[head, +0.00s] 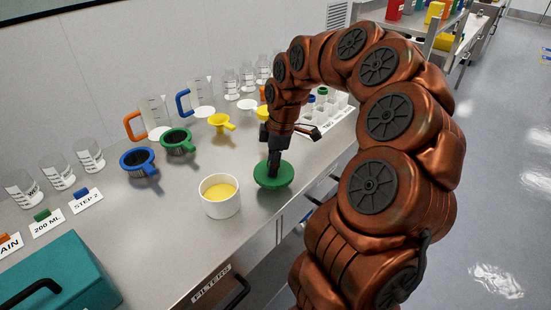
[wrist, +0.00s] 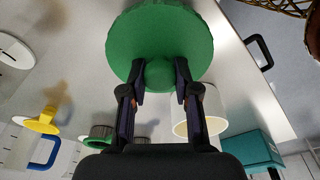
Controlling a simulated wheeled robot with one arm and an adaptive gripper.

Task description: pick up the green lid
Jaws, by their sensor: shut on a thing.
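The round green lid (head: 273,176) is near the front edge of the steel counter in the head view, just right of a white cup. In the wrist view the lid (wrist: 160,40) fills the top middle, with its round knob between my fingertips. My gripper (head: 273,160) reaches down from above and is shut on the knob; the fingers also show in the wrist view (wrist: 159,78). I cannot tell whether the lid touches the counter or is slightly above it.
The white cup (head: 220,197) with yellow contents stands close left of the lid. Blue (head: 138,160) and green (head: 178,141) handled filters and a yellow funnel (head: 221,122) stand behind. A teal box (head: 55,282) is at front left. The counter between cup and filters is clear.

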